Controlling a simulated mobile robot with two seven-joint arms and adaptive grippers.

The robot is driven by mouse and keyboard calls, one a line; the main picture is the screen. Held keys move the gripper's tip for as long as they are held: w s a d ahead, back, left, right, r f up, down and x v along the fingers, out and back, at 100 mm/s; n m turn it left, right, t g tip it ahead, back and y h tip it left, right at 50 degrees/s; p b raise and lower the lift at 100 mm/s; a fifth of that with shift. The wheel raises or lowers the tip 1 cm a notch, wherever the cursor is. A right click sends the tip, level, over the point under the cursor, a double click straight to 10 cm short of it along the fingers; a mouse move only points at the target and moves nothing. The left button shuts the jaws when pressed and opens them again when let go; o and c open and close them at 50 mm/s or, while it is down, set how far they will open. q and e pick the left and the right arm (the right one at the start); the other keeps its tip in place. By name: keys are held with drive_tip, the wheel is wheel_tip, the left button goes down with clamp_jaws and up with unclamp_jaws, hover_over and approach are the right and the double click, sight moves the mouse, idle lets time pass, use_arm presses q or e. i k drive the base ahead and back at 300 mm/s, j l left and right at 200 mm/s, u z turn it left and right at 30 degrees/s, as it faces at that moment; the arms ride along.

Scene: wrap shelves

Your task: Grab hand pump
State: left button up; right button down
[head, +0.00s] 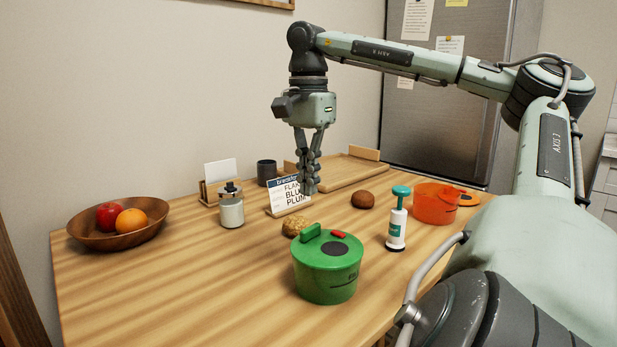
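The hand pump (397,222) stands upright on the table, with a white body, a green label and a teal knob on top. It is right of the middle, between the green lidded pot and the orange pot. My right gripper (308,190) hangs fingers down, left of and farther back than the pump, in front of the word card. Its fingers look close together, but whether they are fully shut is unclear. Nothing is seen in it. My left gripper is not in view.
The green pot (328,270) stands front left of the pump, the orange pot (434,204) right. A brown bun (362,200), a nut-like ball (294,226), a word card (286,194), a jar (231,208) and a fruit bowl (90,239) surround. The front left table (170,290) is clear.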

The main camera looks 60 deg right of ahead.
sight(395, 243)
drive_tip(key=k, duration=1.5)
